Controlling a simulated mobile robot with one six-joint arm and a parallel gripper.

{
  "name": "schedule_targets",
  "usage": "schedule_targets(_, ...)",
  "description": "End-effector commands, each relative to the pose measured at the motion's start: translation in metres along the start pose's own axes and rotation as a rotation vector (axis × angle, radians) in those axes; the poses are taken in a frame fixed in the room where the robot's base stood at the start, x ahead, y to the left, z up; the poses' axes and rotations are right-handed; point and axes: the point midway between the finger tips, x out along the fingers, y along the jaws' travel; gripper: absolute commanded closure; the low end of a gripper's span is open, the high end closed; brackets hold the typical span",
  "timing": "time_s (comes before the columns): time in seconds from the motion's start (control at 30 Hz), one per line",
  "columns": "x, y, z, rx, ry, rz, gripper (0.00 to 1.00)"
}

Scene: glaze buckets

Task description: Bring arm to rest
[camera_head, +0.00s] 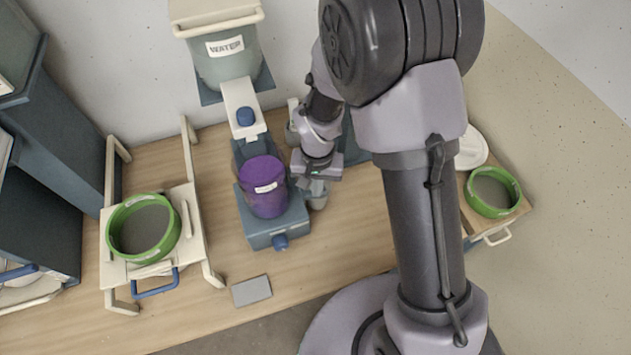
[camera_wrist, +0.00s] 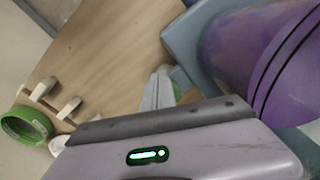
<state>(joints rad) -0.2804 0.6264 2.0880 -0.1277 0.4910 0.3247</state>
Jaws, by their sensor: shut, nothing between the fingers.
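My arm reaches from the upper right of the head view and folds down over the bench. My gripper (camera_head: 304,184) is shut and empty, close beside the right side of the purple bucket (camera_head: 264,187). The gripper's pale fingers (camera_wrist: 158,92) also show together in the wrist view, with nothing between them. The purple bucket fills the right of that view, very near the gripper body. In the head view it stands upright on a blue base with a knob, below a dispenser. I cannot tell whether the gripper touches it. My arm hides part of the bench behind it.
A green ring-shaped sieve (camera_head: 144,228) sits on a cream stand at left. Another green sieve (camera_head: 492,192) is at right. A WATER bucket (camera_head: 226,60) stands at the back. A grey plate (camera_head: 251,291) lies on the wooden bench (camera_head: 330,255), whose front middle is mostly clear.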

Motion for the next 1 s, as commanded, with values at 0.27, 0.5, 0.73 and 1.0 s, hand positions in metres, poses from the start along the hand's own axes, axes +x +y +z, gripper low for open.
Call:
schedule_targets(0.27, -0.041, 0.011, -0.004, 0.036, 0.05, -0.035, 1.0)
schedule_targets(0.5, -0.161, 0.065, 0.051, 0.154, 0.258, -0.183, 1.0)
schedule_targets(0.73, -0.194, 0.092, 0.126, 0.204, 0.419, -0.287, 1.0)
schedule_targets(1.0, -0.199, 0.095, 0.14, 0.209, 0.447, -0.306, 1.0)
